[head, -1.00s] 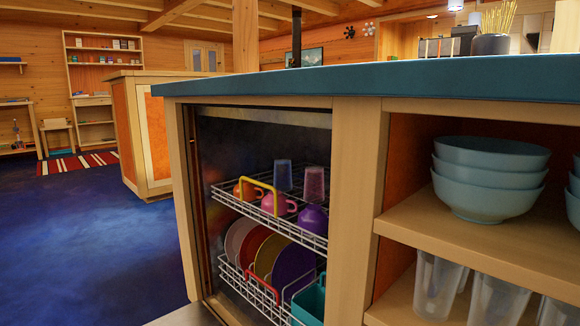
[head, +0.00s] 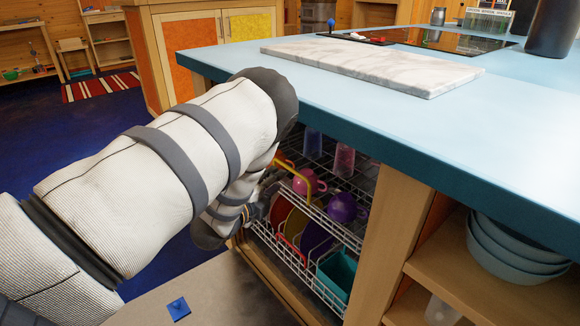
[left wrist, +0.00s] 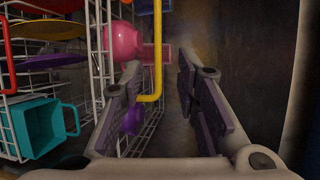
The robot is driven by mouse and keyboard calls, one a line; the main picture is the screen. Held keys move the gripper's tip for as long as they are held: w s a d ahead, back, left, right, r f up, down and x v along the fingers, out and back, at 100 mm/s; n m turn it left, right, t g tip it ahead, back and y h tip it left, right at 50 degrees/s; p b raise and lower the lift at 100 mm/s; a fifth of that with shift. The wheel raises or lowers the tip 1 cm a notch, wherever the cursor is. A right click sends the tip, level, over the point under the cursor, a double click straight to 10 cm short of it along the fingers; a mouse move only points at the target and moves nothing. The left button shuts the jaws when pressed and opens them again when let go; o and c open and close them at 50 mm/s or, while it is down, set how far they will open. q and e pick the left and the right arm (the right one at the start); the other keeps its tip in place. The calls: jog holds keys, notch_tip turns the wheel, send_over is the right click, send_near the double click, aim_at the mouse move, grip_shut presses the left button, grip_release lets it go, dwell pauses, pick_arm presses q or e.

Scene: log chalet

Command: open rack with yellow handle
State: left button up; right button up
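The upper wire rack (head: 350,236) holds cups and mugs inside the open cabinet under the counter. Its yellow handle (head: 291,173) shows just beyond my left forearm. In the left wrist view the handle (left wrist: 157,40) is a yellow bar running down and bending left to the rack wires. My left gripper (left wrist: 160,62) is open, its fingers spread on either side of the handle's line, the bar nearer the left finger. Contact cannot be told. In the head view the arm partly hides this gripper. My right gripper is not in view.
A lower rack with a red handle (head: 290,247) holds plates and a teal container (head: 337,273). The blue countertop (head: 420,130) overhangs the racks. A flat grey-beige panel (head: 225,290) lies in front. Shelves with bowls (head: 515,248) stand right. Blue floor is open at left.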

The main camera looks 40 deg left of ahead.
aim_at(291, 170)
pick_arm(q)
jog(key=b+x, duration=0.1)
jog(key=x, duration=0.8)
jog(key=shift+w+f+b, duration=0.2)
jog(key=shift+w+b, duration=0.2)
jog(key=shift+c, duration=0.3)
grip_shut()
